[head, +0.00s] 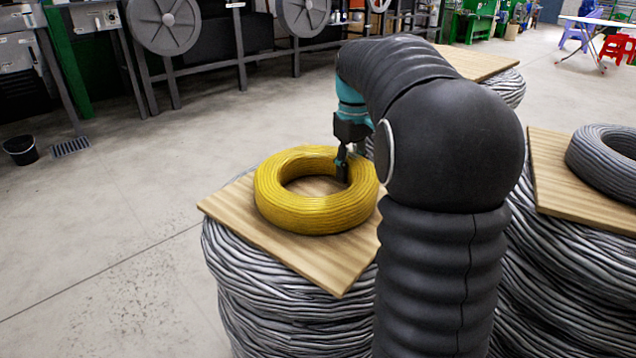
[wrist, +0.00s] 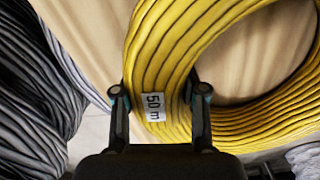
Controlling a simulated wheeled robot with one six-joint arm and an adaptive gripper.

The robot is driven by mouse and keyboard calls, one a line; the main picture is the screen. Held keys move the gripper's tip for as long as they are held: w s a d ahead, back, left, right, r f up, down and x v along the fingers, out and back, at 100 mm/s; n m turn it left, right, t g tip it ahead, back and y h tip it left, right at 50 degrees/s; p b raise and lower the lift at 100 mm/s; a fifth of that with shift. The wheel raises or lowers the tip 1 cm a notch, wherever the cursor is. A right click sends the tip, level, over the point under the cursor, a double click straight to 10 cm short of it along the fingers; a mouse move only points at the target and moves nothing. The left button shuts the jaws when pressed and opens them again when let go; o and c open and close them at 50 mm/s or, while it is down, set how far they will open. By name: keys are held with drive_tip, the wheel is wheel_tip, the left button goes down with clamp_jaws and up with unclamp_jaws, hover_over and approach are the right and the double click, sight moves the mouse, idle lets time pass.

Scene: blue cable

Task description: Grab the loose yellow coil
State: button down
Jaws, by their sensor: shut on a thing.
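The yellow coil (head: 290,207) lies flat on a wooden board (head: 335,272) on top of a stack of grey cable. My gripper (head: 343,168) reaches down onto the coil's right side, with one finger showing inside the ring's hole. In the wrist view the gripper (wrist: 160,115) has one finger on each side of the coil's band, shut on it. The coil (wrist: 165,50) shows a white "50 m" label between the fingers. The fingertips are partly hidden by the coil, and my arm covers the board's right part in the head view.
A grey coil (head: 606,158) lies on another board (head: 560,190) at the right, on more grey cable. A further board (head: 478,62) stands behind my arm. A black bucket (head: 20,150) is on the floor at left. Open floor (head: 110,240) lies left of the stack.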

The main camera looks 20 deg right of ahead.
sight(351, 155)
drive_tip(key=shift+r, duration=0.1)
drive_tip(key=shift+r, duration=0.85)
drive_tip(key=r, duration=0.1)
drive_tip(key=r+p, duration=0.1)
drive_tip(key=shift+w+d+r, duration=0.1)
drive_tip(key=shift+w+r, duration=0.2)
drive_tip(key=shift+r, duration=0.1)
drive_tip(key=w+d+r+p, duration=0.4)
drive_tip(key=w+r, duration=0.2)
drive_tip(key=w, duration=0.3)
drive_tip(key=shift+w+d+r+p, duration=0.15)
drive_tip(key=shift+w+d+p, duration=0.05)
drive_tip(key=shift+w+p, duration=0.2)
